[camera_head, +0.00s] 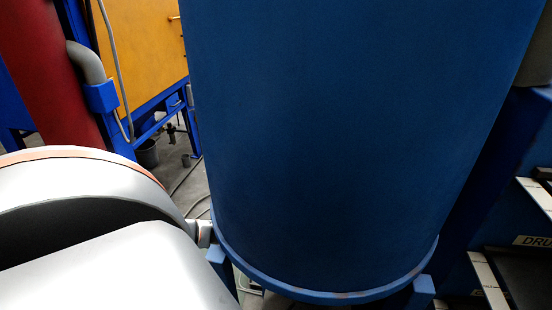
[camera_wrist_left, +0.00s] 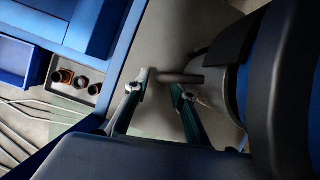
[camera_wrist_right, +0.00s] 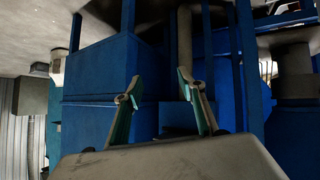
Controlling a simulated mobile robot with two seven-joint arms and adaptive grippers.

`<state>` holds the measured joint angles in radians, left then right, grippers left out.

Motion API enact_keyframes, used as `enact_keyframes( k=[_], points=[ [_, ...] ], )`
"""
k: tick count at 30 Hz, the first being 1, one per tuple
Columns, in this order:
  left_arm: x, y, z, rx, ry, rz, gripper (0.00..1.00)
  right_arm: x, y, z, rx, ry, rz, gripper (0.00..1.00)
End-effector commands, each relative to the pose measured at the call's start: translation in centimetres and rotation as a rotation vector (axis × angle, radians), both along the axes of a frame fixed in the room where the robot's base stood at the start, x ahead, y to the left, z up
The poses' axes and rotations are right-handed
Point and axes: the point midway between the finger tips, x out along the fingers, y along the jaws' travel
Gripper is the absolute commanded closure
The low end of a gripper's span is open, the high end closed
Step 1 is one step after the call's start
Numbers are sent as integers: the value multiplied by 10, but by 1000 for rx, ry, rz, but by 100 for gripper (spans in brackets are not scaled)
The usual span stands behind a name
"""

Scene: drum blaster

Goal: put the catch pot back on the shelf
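I cannot single out the catch pot for certain. A dark bucket-like pot (camera_head: 147,153) stands on the floor below the yellow cabinet in the head view, with a smaller grey one (camera_head: 187,160) beside it. My left gripper (camera_wrist_left: 157,88) is open in the left wrist view. A short grey bar (camera_wrist_left: 182,78) shows just beyond its fingertips; I see no grip on it. My right gripper (camera_wrist_right: 155,85) is open and empty, facing blue boxy structures. Neither gripper's fingers show clearly in the head view. A shelf-like rack (camera_head: 500,282) with a partly hidden label stands at the lower right.
A large blue drum (camera_head: 340,140) fills the middle of the head view and blocks much behind it. A yellow cabinet (camera_head: 148,45) and a red cylinder (camera_head: 45,70) stand at left. A tray of small round parts (camera_wrist_left: 75,80) shows in the left wrist view.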

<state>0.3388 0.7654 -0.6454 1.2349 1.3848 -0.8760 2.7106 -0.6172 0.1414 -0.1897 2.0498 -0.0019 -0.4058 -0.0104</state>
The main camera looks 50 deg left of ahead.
Motion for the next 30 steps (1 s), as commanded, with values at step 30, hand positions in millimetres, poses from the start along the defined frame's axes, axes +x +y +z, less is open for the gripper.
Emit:
enact_keyframes(
  k=[30],
  points=[
    [-98,89,42,0,0,0,76,0,14,64,62,-12,-7,60]
  ],
)
